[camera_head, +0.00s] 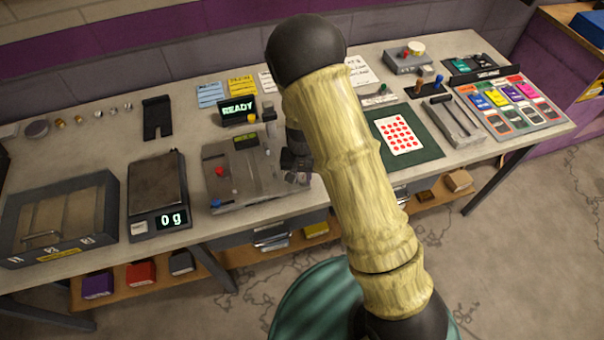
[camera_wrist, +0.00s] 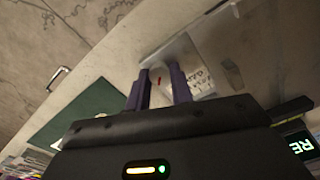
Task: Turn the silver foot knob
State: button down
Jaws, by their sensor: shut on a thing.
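The grey slot-track machine (camera_head: 250,175) sits on the bench with a red, a blue and a yellow knob on it. My gripper (camera_head: 297,168) is at the machine's right end, partly hidden by my arm. In the wrist view my gripper's two dark purple fingers (camera_wrist: 160,84) are shut on a pale silver knob (camera_wrist: 159,92) with a red mark at its far side. The knob lies between the fingers, and its lower part is hidden by the gripper body. The head view does not show the knob clearly.
A READY display (camera_head: 238,110) stands behind the machine. A scale (camera_head: 158,190) reading 0 g and a grey box (camera_head: 62,220) are to the left. A green mat (camera_head: 425,145) with a red-dotted card is to the right. A drawer handle is below the bench edge.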

aim_at(302, 179)
jog(key=shift+m, duration=0.4)
jog(key=c, duration=1.2)
grip_release()
jog(key=shift+c, duration=0.2)
jog(key=shift+r, duration=0.1)
notch_tip(302, 179, up, 17)
jog(key=b, duration=0.1)
jog(key=shift+r, duration=0.15)
